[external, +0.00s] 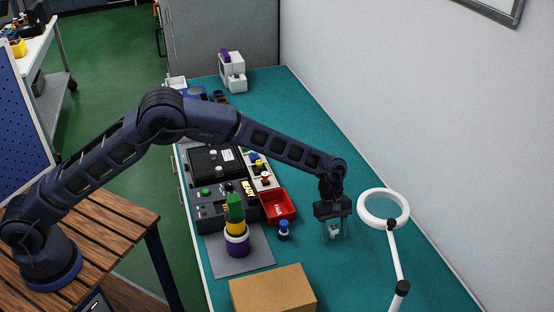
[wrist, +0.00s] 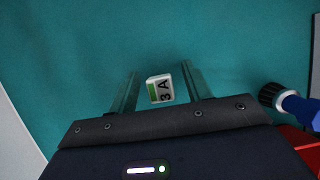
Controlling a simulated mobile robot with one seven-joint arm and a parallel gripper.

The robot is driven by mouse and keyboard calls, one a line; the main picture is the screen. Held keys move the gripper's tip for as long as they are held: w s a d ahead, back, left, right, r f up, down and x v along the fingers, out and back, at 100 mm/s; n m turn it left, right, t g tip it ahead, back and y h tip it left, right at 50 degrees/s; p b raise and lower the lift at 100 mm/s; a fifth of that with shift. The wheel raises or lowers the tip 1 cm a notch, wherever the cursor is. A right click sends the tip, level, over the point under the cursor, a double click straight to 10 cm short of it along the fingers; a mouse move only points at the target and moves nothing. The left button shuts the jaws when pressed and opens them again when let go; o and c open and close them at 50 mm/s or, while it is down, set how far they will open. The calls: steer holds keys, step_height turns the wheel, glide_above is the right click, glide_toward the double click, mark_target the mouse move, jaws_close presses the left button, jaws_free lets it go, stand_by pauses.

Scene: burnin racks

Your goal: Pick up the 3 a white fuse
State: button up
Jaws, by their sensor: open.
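The white 3 A fuse (wrist: 160,89) is a small block with a green patch and the marking "3 A" on its face. In the wrist view it lies between the two fingers of my gripper (wrist: 156,88), with a visible gap on either side. In the external view the fuse (external: 334,230) shows as a small white piece on the teal bench. My gripper (external: 335,229) points down around it with its jaws open.
A ring magnifier lamp (external: 362,205) stands at right. A cardboard box (external: 273,290) is in front. Teal bench surface behind my gripper is clear.

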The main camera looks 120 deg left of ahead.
steer(key=shift+f, duration=0.3)
steer(key=c, duration=1.1)
steer(key=shift+o, duration=0.2)
